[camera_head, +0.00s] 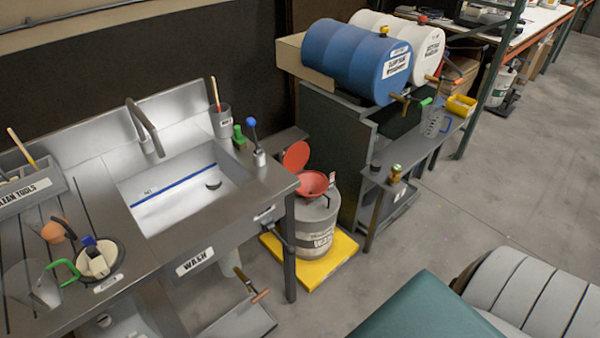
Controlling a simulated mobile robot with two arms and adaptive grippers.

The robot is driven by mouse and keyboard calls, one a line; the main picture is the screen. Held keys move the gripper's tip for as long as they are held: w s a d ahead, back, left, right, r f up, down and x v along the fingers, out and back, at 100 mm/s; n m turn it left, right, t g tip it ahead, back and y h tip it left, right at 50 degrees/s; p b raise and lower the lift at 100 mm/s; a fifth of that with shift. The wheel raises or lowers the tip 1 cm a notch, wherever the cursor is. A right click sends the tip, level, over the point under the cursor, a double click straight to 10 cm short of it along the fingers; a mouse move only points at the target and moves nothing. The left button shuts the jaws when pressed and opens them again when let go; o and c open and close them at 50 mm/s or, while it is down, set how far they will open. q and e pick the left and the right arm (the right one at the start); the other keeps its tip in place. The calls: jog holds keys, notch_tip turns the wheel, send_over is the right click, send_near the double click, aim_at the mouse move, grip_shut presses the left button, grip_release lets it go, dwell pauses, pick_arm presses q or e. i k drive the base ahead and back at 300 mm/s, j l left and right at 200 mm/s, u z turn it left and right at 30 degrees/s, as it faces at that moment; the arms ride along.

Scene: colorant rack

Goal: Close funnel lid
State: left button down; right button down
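A red funnel (313,184) sits on top of a grey waste drum (318,228). The funnel's round red lid (296,155) stands raised at its back left, so the funnel is open. The drum stands on a yellow tray (330,265) on the floor, to the right of the wash sink. Neither of my grippers shows in the head view.
A steel sink bench (250,207) with a basin, a tool holder and cups is on the left. A blue barrel (345,58) and a white barrel (405,42) lie on a rack behind the drum. A side shelf (385,178) is close on the right. A teal surface (425,308) and a grey ribbed object (540,285) are in front. Floor at right is clear.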

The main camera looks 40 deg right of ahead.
aim_at(298, 155)
jog(key=i+l+z, duration=0.1)
jog(key=l, duration=0.35)
jog(key=i+l+z, duration=0.1)
jog(key=l, duration=0.3)
jog(key=i+l, duration=0.2)
jog(key=l, duration=0.2)
jog(key=i+l+z, duration=0.15)
jog(key=l, duration=0.3)
jog(key=i+l+z, duration=0.1)
jog(key=l, duration=0.3)
jog(key=i+l+z, duration=0.1)
jog(key=i+l, duration=0.15)
jog(key=i+l+z, duration=0.1)
jog(key=l, duration=0.4)
jog(key=i, duration=0.1)
